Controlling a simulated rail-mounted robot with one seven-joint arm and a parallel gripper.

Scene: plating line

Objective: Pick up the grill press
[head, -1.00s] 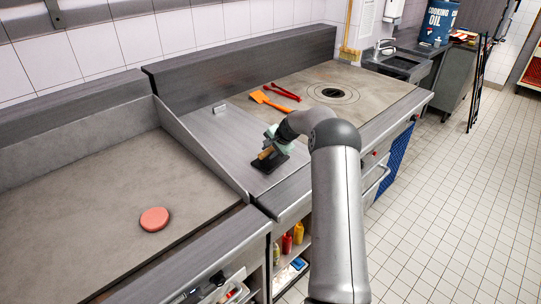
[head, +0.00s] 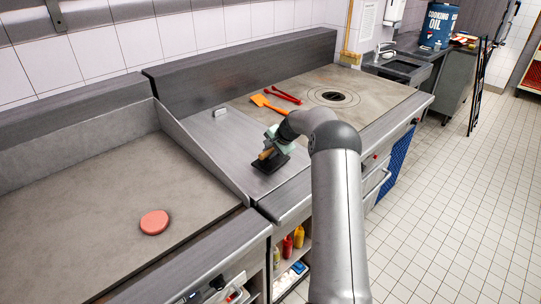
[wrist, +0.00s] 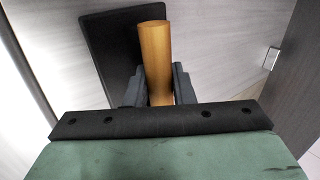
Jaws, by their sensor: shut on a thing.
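The grill press shows in the head view as a dark flat plate (head: 270,164) with a wooden handle (head: 265,154), on the steel counter section between the two cooking surfaces. In the wrist view the wooden handle (wrist: 155,60) stands between the two dark fingers of my gripper (wrist: 158,88), which are shut on it. The black plate (wrist: 112,45) lies behind the handle there. In the head view my gripper (head: 272,153) is at the press and partly hides it. I cannot tell whether the plate touches the counter.
A pink patty (head: 154,222) lies on the left griddle (head: 75,225). An orange spatula (head: 268,106) and red tongs (head: 286,97) lie behind my gripper, near a round burner (head: 333,97). A small metal piece (head: 219,112) stands at the back of the steel section (head: 222,140).

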